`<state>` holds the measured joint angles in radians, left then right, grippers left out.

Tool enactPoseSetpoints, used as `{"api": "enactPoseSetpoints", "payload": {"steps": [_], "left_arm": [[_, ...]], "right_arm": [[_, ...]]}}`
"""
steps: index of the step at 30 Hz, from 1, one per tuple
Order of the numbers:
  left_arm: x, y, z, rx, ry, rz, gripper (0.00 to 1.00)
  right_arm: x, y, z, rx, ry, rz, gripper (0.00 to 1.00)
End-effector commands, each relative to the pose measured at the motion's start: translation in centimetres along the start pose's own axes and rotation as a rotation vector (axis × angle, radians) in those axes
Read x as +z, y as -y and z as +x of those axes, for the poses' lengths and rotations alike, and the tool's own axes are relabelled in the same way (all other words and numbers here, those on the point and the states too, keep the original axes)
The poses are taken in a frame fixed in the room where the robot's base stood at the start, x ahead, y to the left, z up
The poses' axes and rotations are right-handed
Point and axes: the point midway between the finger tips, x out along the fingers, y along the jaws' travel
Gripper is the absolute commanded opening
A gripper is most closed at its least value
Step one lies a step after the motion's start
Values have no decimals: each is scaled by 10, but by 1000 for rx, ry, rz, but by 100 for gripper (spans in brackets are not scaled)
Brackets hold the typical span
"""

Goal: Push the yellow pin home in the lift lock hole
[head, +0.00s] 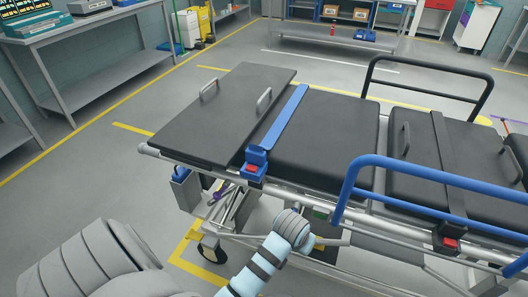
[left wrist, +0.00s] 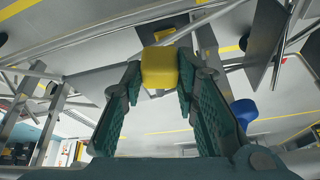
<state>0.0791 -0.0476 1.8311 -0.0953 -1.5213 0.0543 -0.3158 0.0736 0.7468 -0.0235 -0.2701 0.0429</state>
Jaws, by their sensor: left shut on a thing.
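In the left wrist view, the yellow pin (left wrist: 160,66) shows as a blocky yellow head between the fingertips of my left gripper (left wrist: 160,80). The gripper is shut on it, one finger pad against each side. The rest of the pin is hidden behind its head. I cannot make out the lift lock hole in either view. In the head view my left arm reaches to the near side of the stretcher (head: 325,134), low by its frame; its fingers are hidden there. My right gripper is in neither view.
A blue side rail (head: 440,180) and the stretcher's metal frame run close to my left arm. A wheel (head: 212,252) stands below. A grey workbench (head: 110,85) is at the left; open floor (head: 90,185) lies between it and the stretcher.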

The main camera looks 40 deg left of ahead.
Motion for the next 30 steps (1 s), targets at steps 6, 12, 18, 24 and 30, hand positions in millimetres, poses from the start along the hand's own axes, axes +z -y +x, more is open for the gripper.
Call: {"api": "enactPoseSetpoints", "payload": {"steps": [6, 12, 18, 24, 30], "left_arm": [[88, 36, 200, -37, 11, -97, 0], [156, 71, 317, -63, 8, -195, 0], [183, 89, 354, -76, 0, -242, 0], [182, 90, 351, -76, -1, -245, 0], [182, 89, 349, -77, 0, -244, 0]], "right_arm": [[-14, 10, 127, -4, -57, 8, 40], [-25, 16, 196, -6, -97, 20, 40], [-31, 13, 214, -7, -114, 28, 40], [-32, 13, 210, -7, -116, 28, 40], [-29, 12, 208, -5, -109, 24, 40]]}}
